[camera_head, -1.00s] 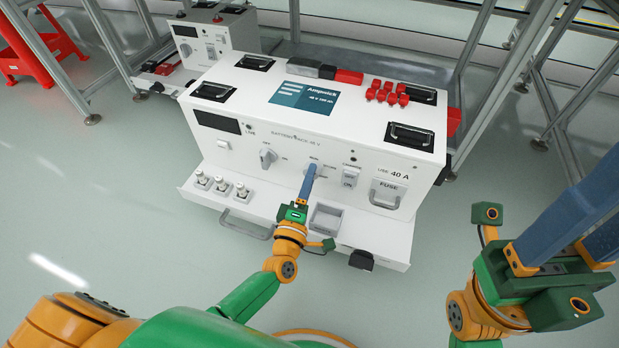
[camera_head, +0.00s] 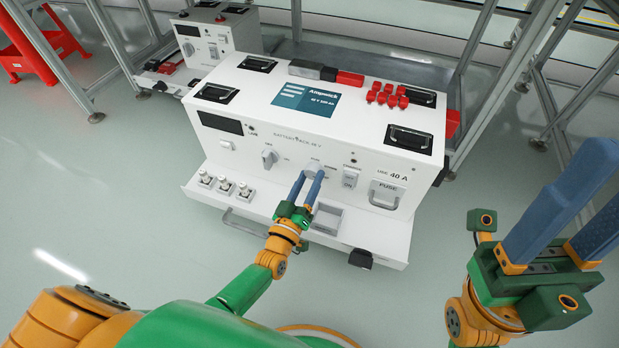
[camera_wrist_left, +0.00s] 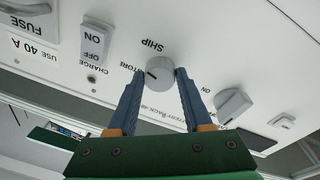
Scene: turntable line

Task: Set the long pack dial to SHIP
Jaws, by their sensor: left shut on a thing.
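The long pack is a big white unit (camera_head: 250,125) with a control panel on its front. Its dial (camera_wrist_left: 160,74) is a round grey knob; the SHIP label shows upside down above it in the left wrist view. A dark mark on the knob lies on its left side there, toward a partly hidden label that seems to read STORE. My left gripper (camera_head: 310,174) is shut on the dial, one finger on each side; it also shows in the left wrist view (camera_wrist_left: 158,80). My right gripper (camera_head: 600,190) is open and empty at the right, away from the pack.
An OFF/ON knob (camera_head: 269,158) is left of the dial, and a CHARGE switch (camera_head: 350,178) and a FUSE handle (camera_head: 386,192) are right of it. A shelf with a small grey tray (camera_head: 327,218) juts out below. A smaller unit (camera_head: 215,35) stands behind at left.

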